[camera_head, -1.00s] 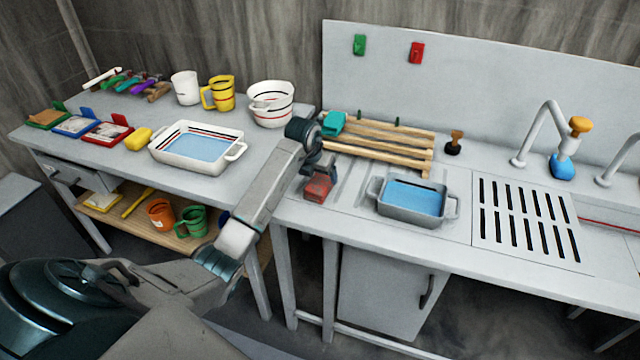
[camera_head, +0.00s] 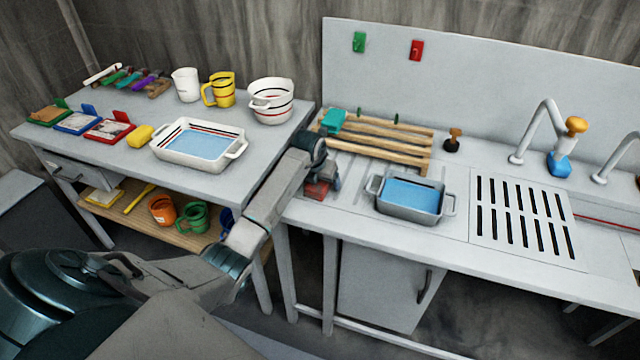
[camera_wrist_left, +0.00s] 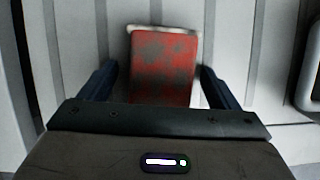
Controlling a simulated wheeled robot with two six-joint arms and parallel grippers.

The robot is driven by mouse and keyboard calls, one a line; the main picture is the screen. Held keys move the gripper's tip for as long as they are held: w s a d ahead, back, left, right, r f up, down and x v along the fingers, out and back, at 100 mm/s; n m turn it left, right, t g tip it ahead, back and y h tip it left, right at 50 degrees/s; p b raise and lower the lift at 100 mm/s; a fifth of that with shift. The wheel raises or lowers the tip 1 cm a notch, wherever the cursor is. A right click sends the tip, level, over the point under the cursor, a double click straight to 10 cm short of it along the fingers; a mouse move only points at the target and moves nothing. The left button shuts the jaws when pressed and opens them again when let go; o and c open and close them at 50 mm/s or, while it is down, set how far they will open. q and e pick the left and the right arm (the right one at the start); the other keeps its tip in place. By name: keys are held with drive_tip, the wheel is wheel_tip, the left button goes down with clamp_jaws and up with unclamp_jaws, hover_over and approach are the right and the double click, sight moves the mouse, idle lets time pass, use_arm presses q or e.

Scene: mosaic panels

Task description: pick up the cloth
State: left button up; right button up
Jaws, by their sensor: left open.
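A red, grey-blotched block-like piece (camera_head: 316,190), which I take to be the cloth, lies on the ribbed drainboard left of the grey basin. In the left wrist view the red cloth (camera_wrist_left: 162,65) has a pale strip along its far edge. My left gripper (camera_wrist_left: 158,75) is open, with one finger on each side of the cloth and a gap on both sides. In the head view my left gripper (camera_head: 328,182) is low over the cloth and partly hides it. My right gripper is not in view.
A grey basin of water (camera_head: 447,207) stands just right of the cloth. A wooden rack (camera_head: 400,147) with a teal item (camera_head: 333,121) lies behind. A white tray of water (camera_head: 160,158) is on the left table. The black-slotted drain panel (camera_head: 545,258) is bare.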

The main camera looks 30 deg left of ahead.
use_arm(q)
drive_tip(key=shift+c, duration=0.4)
drive_tip(key=c, duration=1)
drive_tip(key=shift+o, duration=0.2)
drive_tip(key=shift+r, duration=0.1)
